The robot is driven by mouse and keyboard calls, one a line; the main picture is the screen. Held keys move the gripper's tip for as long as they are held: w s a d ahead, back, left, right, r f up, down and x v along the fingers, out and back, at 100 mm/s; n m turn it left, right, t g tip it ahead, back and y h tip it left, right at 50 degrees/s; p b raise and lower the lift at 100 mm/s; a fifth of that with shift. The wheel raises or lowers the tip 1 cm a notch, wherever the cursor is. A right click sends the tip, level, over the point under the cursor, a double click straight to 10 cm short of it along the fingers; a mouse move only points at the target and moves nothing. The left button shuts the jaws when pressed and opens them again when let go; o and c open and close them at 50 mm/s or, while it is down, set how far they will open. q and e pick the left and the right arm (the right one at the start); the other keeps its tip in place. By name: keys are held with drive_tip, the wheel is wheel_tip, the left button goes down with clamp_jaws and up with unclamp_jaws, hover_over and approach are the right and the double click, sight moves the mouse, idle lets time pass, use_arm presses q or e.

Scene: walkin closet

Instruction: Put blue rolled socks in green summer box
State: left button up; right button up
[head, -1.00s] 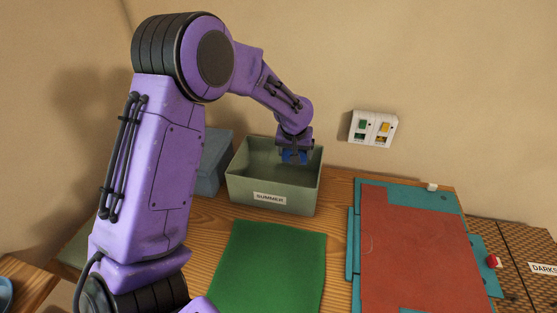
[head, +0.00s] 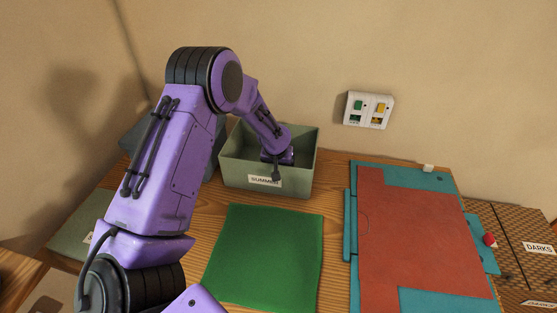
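The green summer box (head: 232,170) is a grey-green open bin labelled SUMMER. It stands on the wooden table against the back wall. My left arm reaches over its left side, and my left gripper (head: 276,170) is at the box's front. One dark finger overlaps the front wall by the label. The other finger is hidden, so its opening does not show. The blue rolled socks are not visible now; the arm and the front wall hide part of the box's inside. My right gripper is not in view.
A blue-grey box (head: 145,135) is partly hidden behind my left arm. A green cloth (head: 265,258) lies in front of the summer box. A red and teal folding board (head: 410,235) lies to the right. A wall panel (head: 369,110) is above. A woven hamper labelled DARKS (head: 510,232) is far right.

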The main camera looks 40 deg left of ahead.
use_arm(q)
drive_tip(key=shift+f, duration=0.5)
drive_tip(key=shift+f, duration=0.15)
drive_tip(key=o, duration=0.9)
drive_tip(key=shift+c, duration=0.2)
drive_tip(key=shift+r, duration=0.4)
drive_tip(key=b+v, duration=0.1)
drive_tip(key=v, duration=1)
drive_tip(key=shift+s+r, duration=0.2)
drive_tip(key=shift+r, duration=0.1)
